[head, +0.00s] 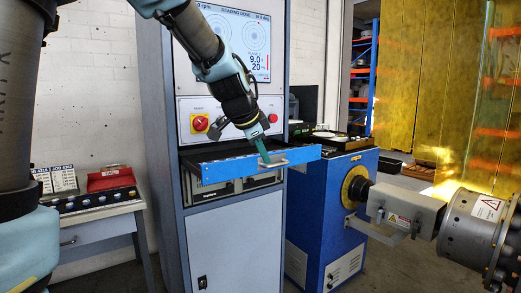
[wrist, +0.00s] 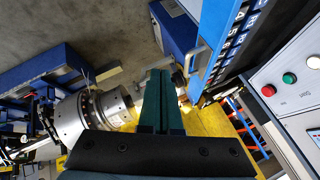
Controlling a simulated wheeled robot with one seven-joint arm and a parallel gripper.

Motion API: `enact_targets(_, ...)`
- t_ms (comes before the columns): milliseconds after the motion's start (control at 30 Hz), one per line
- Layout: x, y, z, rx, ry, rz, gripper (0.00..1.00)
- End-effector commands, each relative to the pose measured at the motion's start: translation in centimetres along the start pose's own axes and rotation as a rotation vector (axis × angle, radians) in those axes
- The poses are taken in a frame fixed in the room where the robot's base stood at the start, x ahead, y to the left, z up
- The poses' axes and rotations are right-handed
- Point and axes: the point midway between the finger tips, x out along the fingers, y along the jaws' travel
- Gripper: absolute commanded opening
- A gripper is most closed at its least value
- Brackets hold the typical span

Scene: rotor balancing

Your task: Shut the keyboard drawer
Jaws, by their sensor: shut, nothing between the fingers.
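The keyboard drawer (head: 222,173) sticks out of the grey cabinet, its blue front facing me. It also shows in the wrist view (wrist: 216,52), with a keyboard (wrist: 237,42) in it. A pale handle (head: 274,164) is on the right part of the front; part of it shows in the wrist view (wrist: 196,60). My gripper (head: 265,158) points down at the drawer front beside the handle. In the wrist view its green fingers (wrist: 160,76) are together and empty. I cannot tell whether they touch the handle or front.
The cabinet (head: 235,235) has a screen above and a red switch (head: 200,123) on its panel. A blue machine (head: 325,215) with a rotor (head: 475,225) stands to the right. A side bench (head: 95,205) with a red bin stands left.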

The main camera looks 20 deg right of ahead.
Motion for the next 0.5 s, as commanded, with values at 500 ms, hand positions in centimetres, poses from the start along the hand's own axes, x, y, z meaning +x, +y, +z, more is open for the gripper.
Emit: enact_targets(500,7.7,-2.6,-0.1,-0.004,-0.002,0.000,0.00)
